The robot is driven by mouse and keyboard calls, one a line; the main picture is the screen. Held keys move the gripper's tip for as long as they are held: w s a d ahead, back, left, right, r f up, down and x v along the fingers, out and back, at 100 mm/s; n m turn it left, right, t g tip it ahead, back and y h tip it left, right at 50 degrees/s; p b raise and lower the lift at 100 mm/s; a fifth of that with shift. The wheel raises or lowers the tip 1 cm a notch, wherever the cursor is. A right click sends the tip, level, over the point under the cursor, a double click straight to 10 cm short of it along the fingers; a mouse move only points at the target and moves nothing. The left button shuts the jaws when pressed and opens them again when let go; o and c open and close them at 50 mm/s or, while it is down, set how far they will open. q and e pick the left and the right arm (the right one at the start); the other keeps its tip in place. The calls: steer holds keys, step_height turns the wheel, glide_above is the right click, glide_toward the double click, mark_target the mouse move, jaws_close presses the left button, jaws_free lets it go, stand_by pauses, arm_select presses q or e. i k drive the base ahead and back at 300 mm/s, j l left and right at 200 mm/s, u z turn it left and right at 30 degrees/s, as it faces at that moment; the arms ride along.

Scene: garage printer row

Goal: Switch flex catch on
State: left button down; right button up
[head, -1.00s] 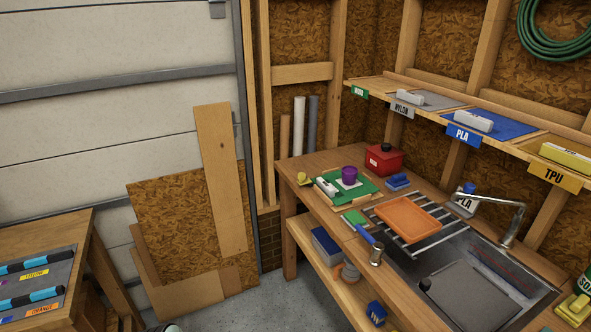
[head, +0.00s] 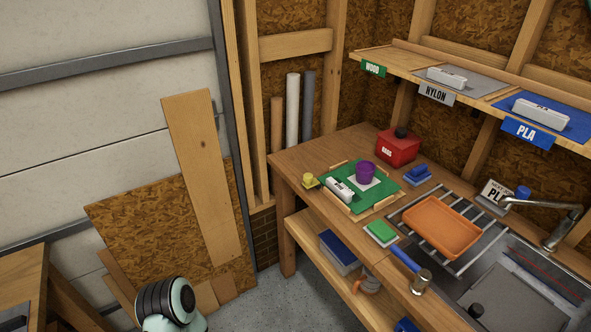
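No label reading "flex catch" can be made out, so I cannot tell which thing it is. Small fittings on the wooden workbench (head: 338,150) include a yellow knob-like piece (head: 309,181) at its left edge and a blue piece on a grey base (head: 417,175) behind the orange tray. Their on or off state cannot be read. A rounded mint-and-black link of my own arm shows at the bottom left. Neither of my grippers is in view.
A red box (head: 398,147), an orange tray (head: 441,226) on a rack, a blue-handled hammer (head: 405,258) and a faucet (head: 560,228) crowd the bench. Boards (head: 204,175) lean left. Some floor (head: 262,300) is clear.

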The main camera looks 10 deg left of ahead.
mark_target(309, 182)
steer(key=i+j+z, duration=0.1)
steer(key=i+j, duration=0.35)
steer(key=j, duration=0.2)
steer(key=i+j+z, duration=0.15)
steer(key=j, duration=0.2)
steer(key=i+j, duration=0.25)
steer(key=j+z, duration=0.05)
steer(key=j, duration=0.05)
